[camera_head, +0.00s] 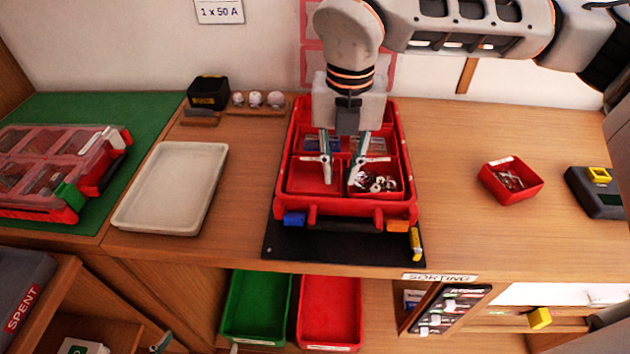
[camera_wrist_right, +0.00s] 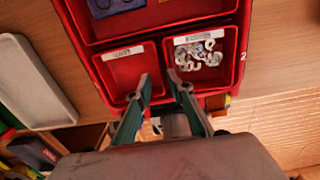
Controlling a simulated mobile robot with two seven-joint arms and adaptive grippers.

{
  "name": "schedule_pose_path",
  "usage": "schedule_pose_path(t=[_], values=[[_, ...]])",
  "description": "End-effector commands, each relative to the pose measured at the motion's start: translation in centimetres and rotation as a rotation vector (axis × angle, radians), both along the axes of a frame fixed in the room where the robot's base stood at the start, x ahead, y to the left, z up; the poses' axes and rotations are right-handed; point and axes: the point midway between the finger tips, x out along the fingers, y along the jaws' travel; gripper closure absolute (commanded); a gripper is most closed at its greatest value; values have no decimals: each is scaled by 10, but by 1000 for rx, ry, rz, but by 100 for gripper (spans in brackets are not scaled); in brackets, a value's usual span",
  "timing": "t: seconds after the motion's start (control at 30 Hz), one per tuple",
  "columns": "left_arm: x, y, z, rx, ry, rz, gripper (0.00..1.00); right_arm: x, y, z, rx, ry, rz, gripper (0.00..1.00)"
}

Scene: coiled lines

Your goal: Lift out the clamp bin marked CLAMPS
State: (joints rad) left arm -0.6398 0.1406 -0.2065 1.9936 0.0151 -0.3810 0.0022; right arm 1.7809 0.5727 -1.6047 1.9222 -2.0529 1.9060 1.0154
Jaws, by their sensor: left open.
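A red case (camera_head: 411,157) with inner bins stands on a black mat. Its front right bin (camera_wrist_right: 232,58) holds several silvery rings or clamps; they also show in the head view. The front left bin (camera_wrist_right: 112,68) looks empty. Both bins carry white labels too small to read surely. My right gripper (camera_head: 342,172) points down over the divider between these bins, its fingers apart; in the wrist view the tips (camera_wrist_right: 159,78) lie on either side of the divider. I cannot tell whether they touch it. A fingertip of my left gripper (camera_head: 160,342) shows at the lower left edge.
A small red bin (camera_head: 525,190) with metal pieces stands at right, near a black and yellow device (camera_head: 597,192). An empty pale tray (camera_head: 212,164) lies left, beside a lidded red case (camera_head: 75,211) on green. Green (camera_head: 256,307) and red (camera_head: 330,312) trays sit below the table edge.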

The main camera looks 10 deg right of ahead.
Motion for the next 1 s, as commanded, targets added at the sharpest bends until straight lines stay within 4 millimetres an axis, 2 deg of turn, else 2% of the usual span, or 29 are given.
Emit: schedule_pose_path(t=[0.03,0.1,0.2,0.43,0.5,0.53,1.0], values=[[0,0,0,0,0,0,0,-3,-3,-14,-5,11,1,78],[0,0,-1,0,1,0,0,-3,-2,-25,-6,11,3,78],[-1,0,-2,1,2,0,0,-3,-2,-33,-5,10,2,78],[0,0,-2,2,0,0,0,-3,-2,-35,-6,9,2,79],[0,1,-2,2,0,0,0,-3,-2,-35,-5,10,3,97],[0,1,-2,2,0,0,0,-3,-2,-35,-5,10,3,100],[0,1,-2,1,0,2,0,-3,-1,-31,-4,8,6,100]])
